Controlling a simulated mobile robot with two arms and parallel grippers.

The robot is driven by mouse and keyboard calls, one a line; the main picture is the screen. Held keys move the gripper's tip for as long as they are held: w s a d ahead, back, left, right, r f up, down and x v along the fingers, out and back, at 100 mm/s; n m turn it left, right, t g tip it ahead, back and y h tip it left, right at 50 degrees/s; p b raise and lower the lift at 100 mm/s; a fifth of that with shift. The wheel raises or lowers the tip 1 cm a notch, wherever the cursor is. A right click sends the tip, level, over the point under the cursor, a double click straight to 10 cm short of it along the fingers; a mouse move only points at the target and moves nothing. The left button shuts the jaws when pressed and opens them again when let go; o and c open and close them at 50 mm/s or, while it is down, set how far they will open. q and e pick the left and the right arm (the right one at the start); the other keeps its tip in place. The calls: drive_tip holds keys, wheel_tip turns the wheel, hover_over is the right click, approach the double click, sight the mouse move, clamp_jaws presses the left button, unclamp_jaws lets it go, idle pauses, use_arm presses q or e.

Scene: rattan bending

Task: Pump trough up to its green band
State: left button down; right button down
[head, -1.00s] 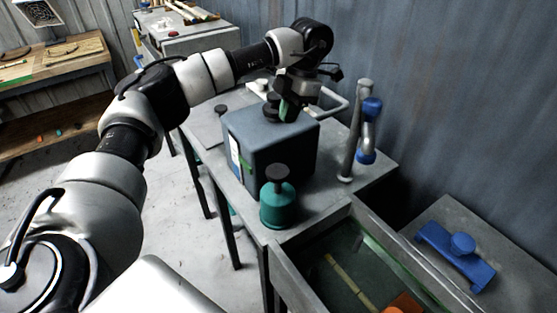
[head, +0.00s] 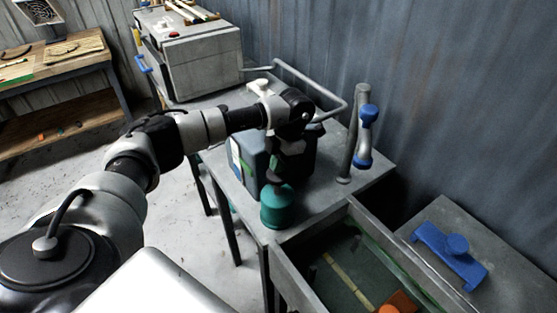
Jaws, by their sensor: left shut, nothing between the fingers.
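The trough (head: 283,264) is an open grey basin at the lower right, with dark green-tinted contents or floor. A green band (head: 378,240) runs along its far inner wall. A teal pump-like canister (head: 278,210) stands on the grey bench beside the trough. My left gripper (head: 274,182) is shut and empty, pointing down directly over the canister. It hides the canister's dark top knob; I cannot tell whether it touches it. A dark blue box (head: 248,165) with a white and green strip stands behind, partly hidden by my arm. My right gripper is not in view.
A grey post with a blue-ended handle (head: 367,135) stands on the bench's right. A blue clamp-like piece (head: 450,256) lies on a grey block at right. An orange piece (head: 398,304) shows in the trough. A grey cabinet (head: 203,62) stands behind.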

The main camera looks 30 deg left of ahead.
sight(278, 180)
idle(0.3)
use_arm(q)
wheel_tip(278, 180, down, 6)
drive_tip(key=b, duration=0.5)
drive_tip(key=shift+r, duration=0.1)
drive_tip(key=shift+s, duration=0.2)
